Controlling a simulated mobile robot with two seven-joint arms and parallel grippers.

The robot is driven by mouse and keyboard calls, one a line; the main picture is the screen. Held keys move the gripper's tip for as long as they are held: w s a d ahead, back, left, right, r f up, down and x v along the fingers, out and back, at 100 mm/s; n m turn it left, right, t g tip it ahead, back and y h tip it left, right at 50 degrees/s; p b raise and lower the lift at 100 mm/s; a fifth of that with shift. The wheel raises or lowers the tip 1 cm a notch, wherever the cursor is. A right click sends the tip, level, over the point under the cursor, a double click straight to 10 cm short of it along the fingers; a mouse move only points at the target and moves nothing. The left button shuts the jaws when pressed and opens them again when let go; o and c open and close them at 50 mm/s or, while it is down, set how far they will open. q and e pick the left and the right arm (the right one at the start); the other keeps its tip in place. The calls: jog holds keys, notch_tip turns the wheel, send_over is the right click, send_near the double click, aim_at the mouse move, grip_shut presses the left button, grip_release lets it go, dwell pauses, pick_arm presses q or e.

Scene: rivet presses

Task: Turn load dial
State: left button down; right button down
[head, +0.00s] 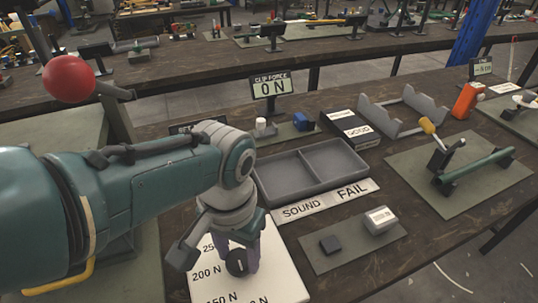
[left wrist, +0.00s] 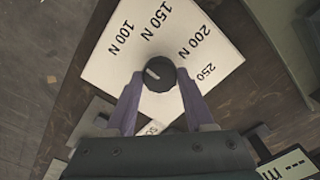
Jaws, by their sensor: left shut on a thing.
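The load dial is a round black knob (head: 237,262) with a white pointer mark, on a white plate (head: 282,275) printed with N values. The dial also shows in the left wrist view (left wrist: 160,76). There its mark points to the left and slightly up, on the side of the 100 N label. My left gripper (head: 241,258) reaches down over the plate and is shut on the dial, with its purple fingers on either side (left wrist: 157,95). The CLIP FORCE display (head: 271,85) reads 0 N. My right gripper is not in view.
A grey two-compartment tray (head: 310,170) stands behind the plate, with SOUND and FAIL labels at its front. A green mat (head: 350,245) with a dark block and a light grey part lies to the right. A red ball-topped lever (head: 69,79) rises at left.

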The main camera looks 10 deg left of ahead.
aim_at(238, 258)
pick_arm(q)
jog(key=shift+d, duration=0.1)
dwell(0.4)
jog(key=shift+c, duration=1.4)
grip_release()
notch_tip(238, 258, up, 9)
jog(key=p, duration=0.6)
jog(key=shift+f, duration=0.2)
jog(key=shift+r+p, duration=0.5)
jog(key=shift+r, duration=0.2)
